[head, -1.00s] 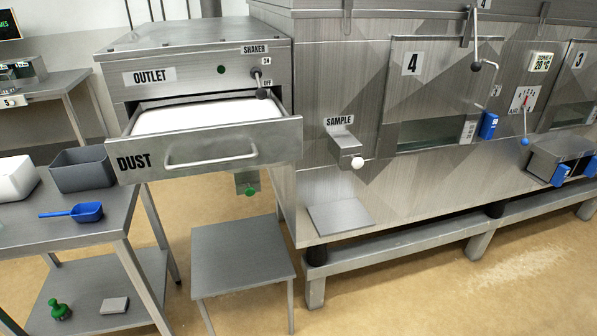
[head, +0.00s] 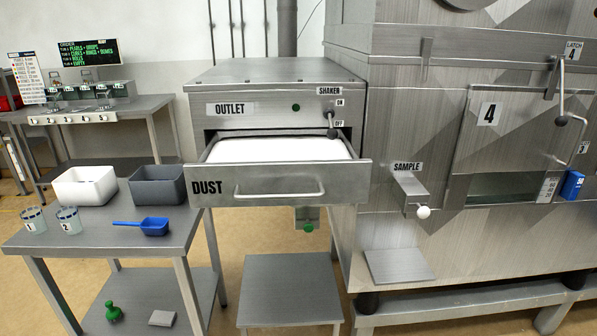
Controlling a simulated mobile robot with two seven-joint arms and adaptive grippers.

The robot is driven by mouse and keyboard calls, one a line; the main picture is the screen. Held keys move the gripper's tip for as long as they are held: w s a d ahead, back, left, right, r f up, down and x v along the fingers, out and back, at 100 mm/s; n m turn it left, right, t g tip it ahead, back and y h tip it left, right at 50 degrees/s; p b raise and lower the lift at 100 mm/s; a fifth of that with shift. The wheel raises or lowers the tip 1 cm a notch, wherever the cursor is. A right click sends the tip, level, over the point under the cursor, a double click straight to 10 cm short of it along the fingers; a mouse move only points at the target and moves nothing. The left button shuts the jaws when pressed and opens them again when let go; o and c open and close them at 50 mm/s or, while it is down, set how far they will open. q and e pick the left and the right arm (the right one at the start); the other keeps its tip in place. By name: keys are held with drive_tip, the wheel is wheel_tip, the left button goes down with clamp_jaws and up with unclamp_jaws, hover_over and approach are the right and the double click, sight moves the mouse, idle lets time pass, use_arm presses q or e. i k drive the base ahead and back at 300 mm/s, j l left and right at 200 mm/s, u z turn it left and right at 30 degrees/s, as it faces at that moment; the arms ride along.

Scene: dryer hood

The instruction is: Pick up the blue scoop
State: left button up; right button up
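The blue scoop (head: 154,226) lies on the top of the metal side table (head: 95,243) in the head view, near the table's right edge. Its handle points left and its bowl is at the right end. Nothing touches it from above. Neither of my grippers shows in the head view.
A white bin (head: 84,187), a grey bin (head: 157,186) and two glass cups, 1 (head: 33,220) and 2 (head: 69,221), stand around the scoop. The open DUST drawer (head: 280,185) juts out to the right, above a low stool (head: 290,290).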

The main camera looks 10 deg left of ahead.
sight(150, 225)
drive_tip(key=u, duration=1.4)
